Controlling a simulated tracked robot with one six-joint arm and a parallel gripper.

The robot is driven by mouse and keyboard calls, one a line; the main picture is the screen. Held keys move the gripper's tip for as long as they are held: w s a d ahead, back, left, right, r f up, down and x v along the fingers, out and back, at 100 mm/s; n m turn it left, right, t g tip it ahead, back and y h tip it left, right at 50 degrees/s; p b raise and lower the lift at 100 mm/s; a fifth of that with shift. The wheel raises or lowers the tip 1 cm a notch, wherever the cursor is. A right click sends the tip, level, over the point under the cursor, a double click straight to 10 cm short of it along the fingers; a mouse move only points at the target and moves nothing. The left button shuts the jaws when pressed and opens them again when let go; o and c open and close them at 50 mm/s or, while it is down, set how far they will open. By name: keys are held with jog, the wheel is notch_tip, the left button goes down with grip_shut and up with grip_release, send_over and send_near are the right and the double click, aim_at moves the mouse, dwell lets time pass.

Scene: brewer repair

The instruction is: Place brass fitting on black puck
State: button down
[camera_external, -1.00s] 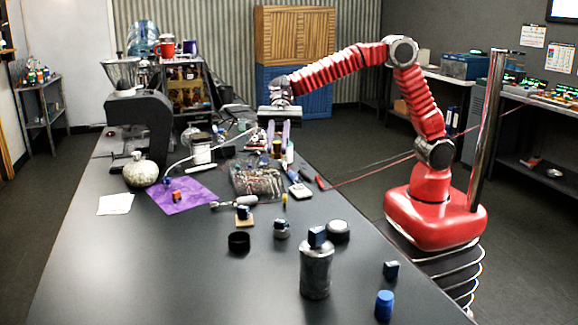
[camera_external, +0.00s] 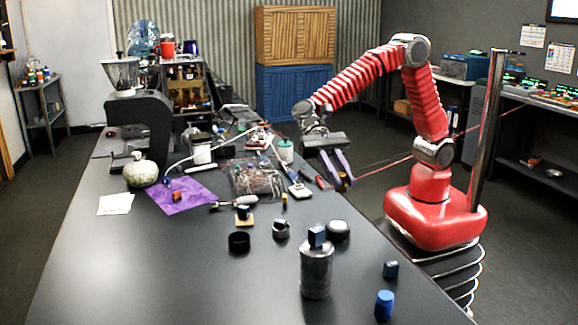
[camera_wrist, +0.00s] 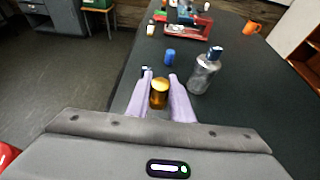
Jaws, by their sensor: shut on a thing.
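My gripper (camera_external: 344,178) has two purple fingers pointing down and toward the camera, over the right edge of the bench. It is shut on the brass fitting (camera_wrist: 159,93), a short gold cylinder with a darker lower part, seen between the fingertips in the wrist view. In the external view the fitting is small and partly hidden by the fingers. A round dark puck with a greyish top (camera_external: 338,230) lies on the bench below the gripper, apart from it. A plain black round piece (camera_external: 238,242) sits further left. I cannot tell which is the black puck.
A clear bottle with a blue block on top (camera_external: 316,272) stands near the puck; it shows also in the wrist view (camera_wrist: 203,75). Tools clutter the bench middle; the front left is clear.

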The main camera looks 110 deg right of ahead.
jog(key=shift+f, duration=0.1)
send_over(338, 225)
jog(key=shift+f, duration=3.15)
jog(key=shift+f, duration=1.85)
jog(key=shift+f, duration=0.1)
jog(key=c, duration=1.6)
grip_release()
jog(key=shift+o, duration=0.2)
